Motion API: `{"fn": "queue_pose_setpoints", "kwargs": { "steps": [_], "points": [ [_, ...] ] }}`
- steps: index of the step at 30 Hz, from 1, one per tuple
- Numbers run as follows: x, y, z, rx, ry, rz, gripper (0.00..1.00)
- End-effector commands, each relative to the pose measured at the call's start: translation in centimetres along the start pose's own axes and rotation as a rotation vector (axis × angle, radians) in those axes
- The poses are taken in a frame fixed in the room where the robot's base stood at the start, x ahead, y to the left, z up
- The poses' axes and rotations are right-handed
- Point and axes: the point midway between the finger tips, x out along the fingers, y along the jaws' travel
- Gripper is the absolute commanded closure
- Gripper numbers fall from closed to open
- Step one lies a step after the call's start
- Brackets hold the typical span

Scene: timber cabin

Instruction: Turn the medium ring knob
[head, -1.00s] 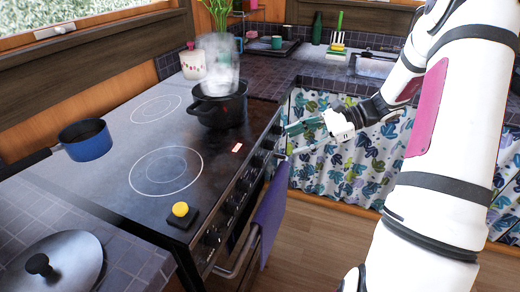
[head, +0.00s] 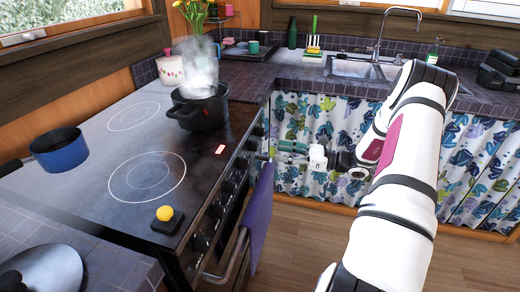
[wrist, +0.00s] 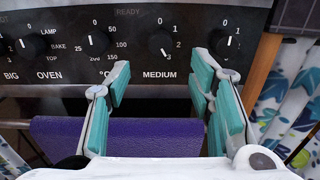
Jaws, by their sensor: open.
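The medium ring knob (wrist: 162,42) is a round black knob above the word MEDIUM in the wrist view. Its white mark points down and slightly right, near the 3 on its 0–3 scale. My gripper (wrist: 160,82) is open and empty, with one teal-padded finger below left of this knob and the other below right. The fingertips reach just below the knob's height in the picture, and no contact shows. In the head view, my gripper (head: 292,152) is beside the far end of the stove front (head: 222,200); I cannot single out the medium knob there.
Another knob (wrist: 226,42) is close to the right finger; the oven temperature knob (wrist: 95,42) is to the left. A purple towel (wrist: 130,135) hangs below the panel. A steaming black pot (head: 200,112) and blue saucepan (head: 60,152) are in the head view.

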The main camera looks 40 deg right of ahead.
Motion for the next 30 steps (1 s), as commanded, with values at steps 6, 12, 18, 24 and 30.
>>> {"fn": "queue_pose_setpoints", "kwargs": {
  "steps": [6, 12, 18, 24, 30],
  "points": [
    [4.3, 0.0, 0.0, 0.000, 0.001, 0.003, 0.51],
    [7.0, 0.0, 0.0, -0.001, 0.002, 0.002, 0.51],
    [8.2, 0.0, 0.0, -0.001, 0.002, 0.000, 0.51],
    [8.2, 0.0, 0.0, -0.001, 0.002, 0.000, 0.51],
    [8.2, 0.0, 0.0, -0.001, 0.002, 0.000, 0.81]
  ]
}}
